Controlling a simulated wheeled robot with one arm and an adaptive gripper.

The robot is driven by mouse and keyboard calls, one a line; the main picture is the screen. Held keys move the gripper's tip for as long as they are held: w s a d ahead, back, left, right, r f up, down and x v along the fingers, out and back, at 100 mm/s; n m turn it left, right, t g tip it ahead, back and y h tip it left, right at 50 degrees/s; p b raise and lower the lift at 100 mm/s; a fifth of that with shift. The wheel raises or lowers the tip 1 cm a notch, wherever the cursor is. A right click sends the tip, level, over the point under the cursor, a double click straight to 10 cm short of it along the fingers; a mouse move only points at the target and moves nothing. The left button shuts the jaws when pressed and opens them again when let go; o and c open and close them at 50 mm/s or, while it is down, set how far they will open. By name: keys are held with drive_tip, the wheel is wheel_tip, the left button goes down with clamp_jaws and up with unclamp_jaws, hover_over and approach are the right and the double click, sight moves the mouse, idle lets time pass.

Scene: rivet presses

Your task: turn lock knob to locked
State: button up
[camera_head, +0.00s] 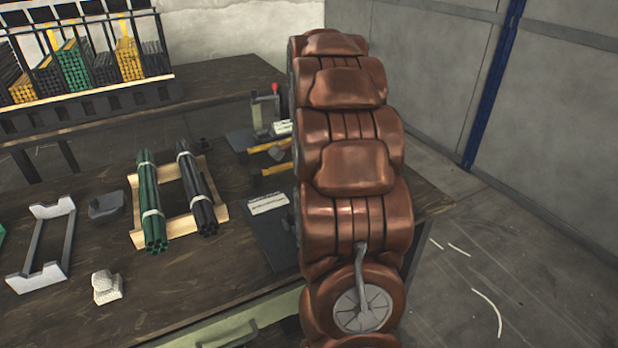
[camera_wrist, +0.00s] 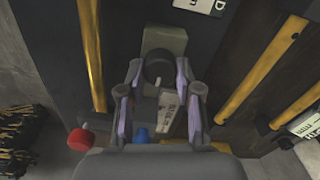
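A press (camera_head: 258,112) with a red ball (camera_head: 275,88) stands at the back of the bench, partly hidden by my copper-coloured arm. In the wrist view, my gripper (camera_wrist: 159,70) has its two fingers spread apart. A dark round part (camera_wrist: 158,66), which looks like the lock knob, lies between the fingertips, in front of a grey-green block (camera_wrist: 163,40). I cannot tell whether the fingers touch it. The red ball also shows at the lower left in the wrist view (camera_wrist: 81,139). No lock marking is readable. My gripper is hidden in the head view.
Yellow-handled tools (camera_head: 269,170) lie beside the press. A dark plate with a white label (camera_head: 268,203) is nearer. Green rods (camera_head: 150,200) and black rods (camera_head: 197,188) rest on a wooden frame to the left. A rod rack (camera_head: 85,108) stands behind.

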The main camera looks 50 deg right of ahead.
drive_tip(key=o, duration=0.5)
drive_tip(key=shift+c, duration=0.2)
wheel_tip(320, 180, up, 12)
idle(0.5)
drive_tip(key=shift+a, duration=0.1)
idle(0.5)
